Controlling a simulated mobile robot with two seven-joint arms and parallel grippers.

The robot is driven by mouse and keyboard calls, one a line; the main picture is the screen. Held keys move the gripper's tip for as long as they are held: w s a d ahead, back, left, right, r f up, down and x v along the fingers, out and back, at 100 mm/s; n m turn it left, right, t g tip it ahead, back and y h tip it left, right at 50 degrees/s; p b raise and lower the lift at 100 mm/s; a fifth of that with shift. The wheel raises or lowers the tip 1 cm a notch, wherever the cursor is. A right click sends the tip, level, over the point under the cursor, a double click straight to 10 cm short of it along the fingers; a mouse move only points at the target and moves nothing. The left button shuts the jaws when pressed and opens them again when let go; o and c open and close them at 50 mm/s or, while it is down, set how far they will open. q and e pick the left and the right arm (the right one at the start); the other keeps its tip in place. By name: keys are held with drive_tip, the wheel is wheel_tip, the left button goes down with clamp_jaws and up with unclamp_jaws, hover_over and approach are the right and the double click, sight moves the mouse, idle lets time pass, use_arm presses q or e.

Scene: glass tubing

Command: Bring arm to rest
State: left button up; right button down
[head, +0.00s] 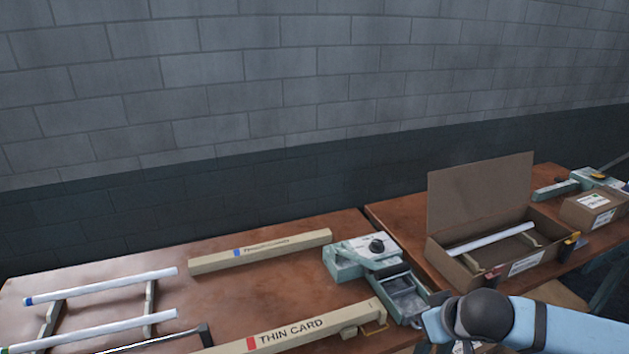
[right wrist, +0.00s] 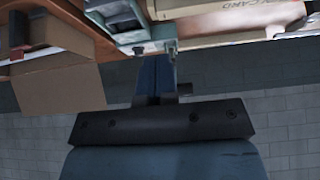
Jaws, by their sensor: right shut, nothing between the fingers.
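My right arm (head: 530,322) comes in at the lower right of the head view, bent at a dark round joint, in front of the tables. In the right wrist view my right gripper (right wrist: 156,78) is shut and empty, its narrow fingers pointing toward the table edge and a pale green device (right wrist: 118,14). The fingers appear apart from the table things, though the gap is hard to judge. My left gripper is in neither view.
White tubes (head: 100,286) lie on a rack at left. A long beige THIN CARD box (head: 300,328) and another beige bar (head: 260,251) lie beside the green device (head: 362,258). An open cardboard box (head: 480,185) holding a tube stands on the right table (head: 405,212).

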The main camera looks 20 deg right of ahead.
drive_tip(key=s+a+f+t+y, duration=0.1)
drive_tip(key=s+a+f, duration=0.3)
drive_tip(key=f, duration=0.2)
drive_tip(key=s+a+f+n+t, duration=0.1)
drive_tip(key=s+a+f, duration=0.3)
drive_tip(key=f, duration=0.3)
drive_tip(key=s+a+f+n+t+y+p, duration=0.1)
drive_tip(key=s+a+f, duration=0.3)
drive_tip(key=a+f, duration=0.2)
drive_tip(key=shift+s+f+t+y, duration=0.15)
drive_tip(key=shift+f+t+y, duration=0.2)
drive_tip(key=shift+f, duration=0.4)
